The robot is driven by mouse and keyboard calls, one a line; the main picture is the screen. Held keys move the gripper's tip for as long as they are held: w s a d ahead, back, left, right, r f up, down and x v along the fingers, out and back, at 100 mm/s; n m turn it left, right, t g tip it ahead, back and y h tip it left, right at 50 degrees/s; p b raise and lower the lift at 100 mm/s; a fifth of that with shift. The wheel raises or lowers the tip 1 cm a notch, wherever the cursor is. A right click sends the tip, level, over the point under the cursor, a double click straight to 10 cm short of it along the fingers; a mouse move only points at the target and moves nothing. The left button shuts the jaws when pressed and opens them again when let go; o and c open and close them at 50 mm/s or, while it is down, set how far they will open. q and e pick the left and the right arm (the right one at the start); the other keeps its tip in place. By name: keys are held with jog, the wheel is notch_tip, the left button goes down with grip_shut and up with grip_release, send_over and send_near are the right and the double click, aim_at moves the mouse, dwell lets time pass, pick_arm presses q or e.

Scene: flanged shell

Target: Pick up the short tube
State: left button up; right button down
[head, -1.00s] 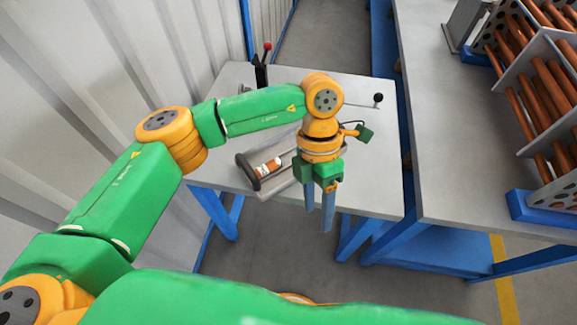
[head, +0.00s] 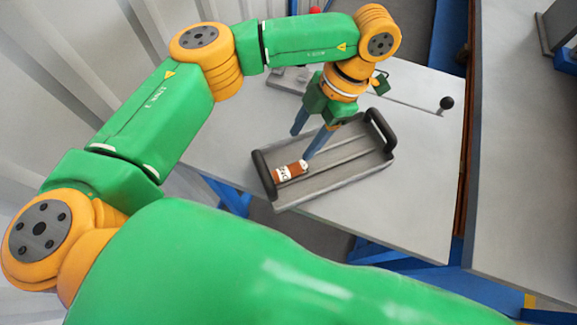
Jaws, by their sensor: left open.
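The short tube (head: 290,171) is copper-brown with a white label and lies near the left end of a grey tray (head: 335,180) with black handles. My left gripper (head: 300,147) points down with its two blue-grey fingers spread and nothing between them. One fingertip appears close to the right end of the tube; I cannot tell whether it touches. My right gripper is out of view.
The tray lies on a grey table (head: 410,215) near its front edge. A rod with a black ball knob (head: 446,103) is behind the tray. A second bench (head: 520,150) stands to the right across a gap. The corrugated wall (head: 60,70) is at left.

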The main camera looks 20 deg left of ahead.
aim_at(289, 169)
pick_arm(q)
notch_tip(289, 169, down, 3)
jog(key=shift+s+f+b, duration=0.1)
jog(key=shift+f+b, duration=0.05)
jog(key=shift+b, duration=0.9)
jog(key=shift+f, duration=0.2)
jog(key=x, duration=0.3)
jog(key=p+x, duration=0.1)
jog(key=x, duration=0.2)
jog(key=shift+s+a, duration=0.3)
jog(key=shift+s+f, duration=0.1)
jog(key=shift+f, duration=0.05)
jog(key=shift+d, duration=0.15)
jog(key=shift+s, duration=0.15)
grip_shut()
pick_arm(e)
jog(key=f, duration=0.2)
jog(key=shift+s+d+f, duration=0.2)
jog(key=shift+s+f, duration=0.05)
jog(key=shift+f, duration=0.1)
